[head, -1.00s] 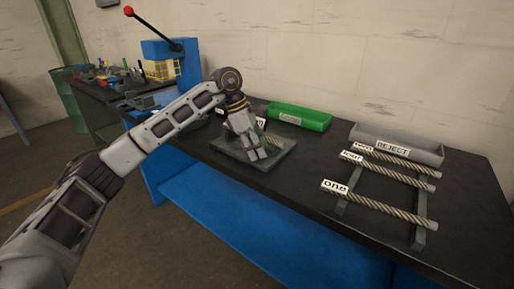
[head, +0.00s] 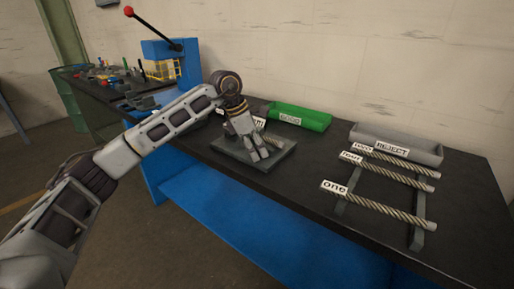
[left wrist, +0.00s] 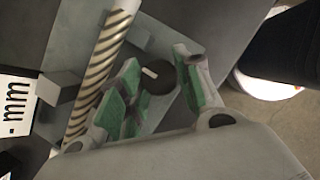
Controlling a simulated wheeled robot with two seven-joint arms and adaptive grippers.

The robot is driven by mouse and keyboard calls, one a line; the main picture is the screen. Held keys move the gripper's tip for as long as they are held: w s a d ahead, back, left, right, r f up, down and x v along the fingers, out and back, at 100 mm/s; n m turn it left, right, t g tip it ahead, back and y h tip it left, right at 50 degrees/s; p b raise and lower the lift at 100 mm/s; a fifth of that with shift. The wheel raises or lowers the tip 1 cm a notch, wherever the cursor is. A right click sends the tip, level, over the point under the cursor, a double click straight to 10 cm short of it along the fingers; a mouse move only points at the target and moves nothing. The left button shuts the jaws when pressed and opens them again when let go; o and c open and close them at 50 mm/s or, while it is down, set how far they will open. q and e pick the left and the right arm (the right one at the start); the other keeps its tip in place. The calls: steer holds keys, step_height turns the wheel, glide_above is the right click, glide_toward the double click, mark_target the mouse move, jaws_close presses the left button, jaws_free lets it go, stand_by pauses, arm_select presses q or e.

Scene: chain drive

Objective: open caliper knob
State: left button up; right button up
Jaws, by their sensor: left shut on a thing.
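The caliper stands on a grey plate (head: 278,163) on the bench. Its black round knob (left wrist: 156,76) with a white mark shows between the green finger pads in the left wrist view. My left gripper (head: 261,155) comes down over the plate from above. In the left wrist view its fingers (left wrist: 158,88) are shut on the knob, though contact with the pads is hard to see. A twisted rope piece (left wrist: 100,70) lies beside the knob, between grey blocks. A white display (left wrist: 15,100) reading "mm" is partly cut off at the left. My right gripper is not in view.
A green bin labelled GOOD (head: 312,117) stands behind the plate, and a grey REJECT bin (head: 425,148) at the back right. Several labelled ropes, such as rope one (head: 385,206), lie on a rack at right. A blue lever press (head: 175,65) stands at left.

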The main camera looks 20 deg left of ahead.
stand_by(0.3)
arm_select(q)
steer(key=o, duration=0.7)
steer(key=shift+o, duration=0.2)
steer(key=v, duration=1.2)
steer(key=shift+s, duration=0.15)
